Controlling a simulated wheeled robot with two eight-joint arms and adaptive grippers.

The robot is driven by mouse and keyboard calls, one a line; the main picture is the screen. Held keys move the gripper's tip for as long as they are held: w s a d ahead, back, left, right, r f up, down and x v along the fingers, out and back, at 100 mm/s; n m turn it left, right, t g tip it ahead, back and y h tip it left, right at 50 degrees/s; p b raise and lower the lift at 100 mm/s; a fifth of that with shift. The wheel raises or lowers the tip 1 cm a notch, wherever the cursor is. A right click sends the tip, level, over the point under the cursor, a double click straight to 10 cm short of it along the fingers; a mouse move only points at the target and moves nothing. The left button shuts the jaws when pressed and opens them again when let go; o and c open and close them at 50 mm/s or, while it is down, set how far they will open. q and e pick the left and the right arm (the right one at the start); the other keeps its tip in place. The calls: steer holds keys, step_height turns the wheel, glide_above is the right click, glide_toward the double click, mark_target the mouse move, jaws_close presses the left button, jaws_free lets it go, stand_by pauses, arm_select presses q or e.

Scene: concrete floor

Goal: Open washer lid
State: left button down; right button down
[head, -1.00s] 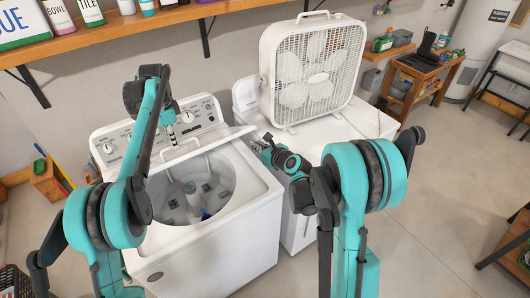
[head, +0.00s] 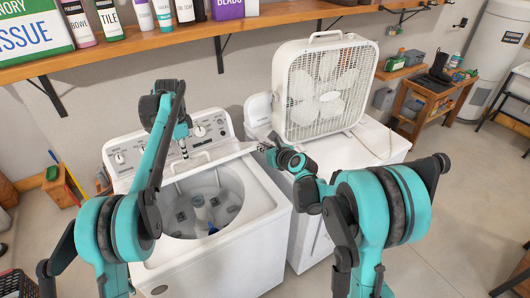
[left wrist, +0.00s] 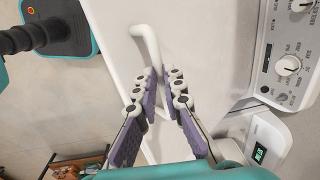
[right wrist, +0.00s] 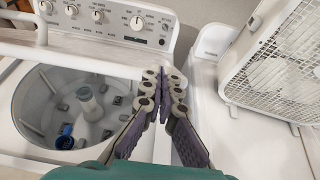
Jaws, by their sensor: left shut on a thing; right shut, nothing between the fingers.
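The white top-loading washer (head: 225,262) stands at the left with its tub (head: 205,205) uncovered. Its lid (head: 225,154) is tilted up toward the control panel and shows nearly edge-on in the head view. My left gripper (head: 184,154) is shut on the lid's white handle (left wrist: 146,42); its fingers hide part of the handle. My right gripper (head: 264,147) is shut and empty at the lid's right end; I cannot tell whether it touches. In the right wrist view the lid's edge (right wrist: 85,54) crosses behind the tub, left of my right fingers (right wrist: 163,80).
A white machine (head: 375,155) stands close on the right, with a box fan (head: 322,88) on top near my right gripper. A wooden shelf (head: 270,22) with bottles and boxes hangs above. Open concrete floor (head: 455,190) lies to the right.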

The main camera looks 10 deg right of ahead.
arm_select(q)
steer(key=shift+w+a+f, duration=0.2)
steer(key=shift+w+a, duration=0.1)
steer(key=c, duration=1.7)
jaws_free()
steer(key=shift+o, duration=0.6)
steer(key=shift+f, duration=0.1)
